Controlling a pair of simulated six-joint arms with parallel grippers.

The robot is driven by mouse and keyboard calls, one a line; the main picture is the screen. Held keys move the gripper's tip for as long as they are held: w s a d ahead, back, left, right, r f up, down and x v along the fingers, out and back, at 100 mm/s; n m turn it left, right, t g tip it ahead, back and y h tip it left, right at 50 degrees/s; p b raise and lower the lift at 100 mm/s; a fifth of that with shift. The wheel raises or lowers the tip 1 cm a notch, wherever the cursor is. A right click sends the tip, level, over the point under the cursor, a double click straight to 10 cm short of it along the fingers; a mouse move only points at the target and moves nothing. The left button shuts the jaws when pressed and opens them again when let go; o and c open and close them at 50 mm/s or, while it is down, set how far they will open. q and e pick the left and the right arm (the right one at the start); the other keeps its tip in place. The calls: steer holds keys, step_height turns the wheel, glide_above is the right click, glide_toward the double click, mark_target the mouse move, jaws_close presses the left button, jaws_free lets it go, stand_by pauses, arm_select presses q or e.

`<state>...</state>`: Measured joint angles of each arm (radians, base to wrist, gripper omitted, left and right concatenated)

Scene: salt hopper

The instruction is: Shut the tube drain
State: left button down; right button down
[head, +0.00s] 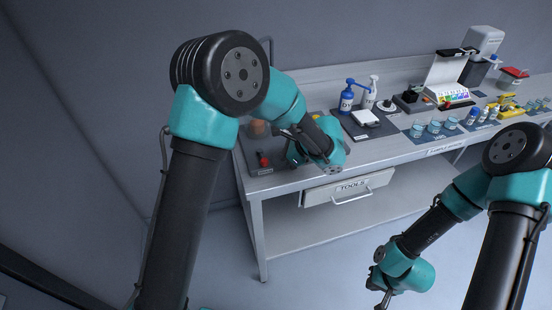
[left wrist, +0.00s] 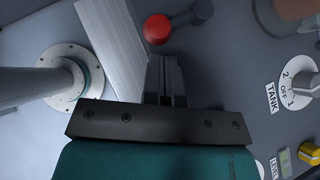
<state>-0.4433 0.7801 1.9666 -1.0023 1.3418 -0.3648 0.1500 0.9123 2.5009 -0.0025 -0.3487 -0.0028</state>
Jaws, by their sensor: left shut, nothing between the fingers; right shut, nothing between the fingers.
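A lever with a red ball knob (left wrist: 157,29) and a dark grey arm lies near the top of the left wrist view. It looks like the drain handle, but no label on it is readable. My left gripper (left wrist: 167,62) is shut and empty, its fingertips just below the red knob in that view; I cannot tell whether they touch it. In the head view a red part (head: 264,160) shows on the dark panel at the bench's left end, beside my left arm, which hides part of the panel. My right gripper (head: 384,298) is shut and empty, low in front of the bench.
A TANK dial (left wrist: 299,90) and a yellow knob (left wrist: 309,154) sit to the right of my left gripper. A round flange (left wrist: 70,78) with a pipe stands to its left. Pump bottles (head: 347,97) and several beakers (head: 434,126) stand along the bench.

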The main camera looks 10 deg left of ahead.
arm_select(q)
steer(key=d, duration=0.1)
steer(key=d+r, duration=0.1)
steer(key=d, duration=0.1)
steer(key=v, duration=0.9)
steer(key=shift+s+r, duration=0.2)
steer(key=shift+s, duration=0.1)
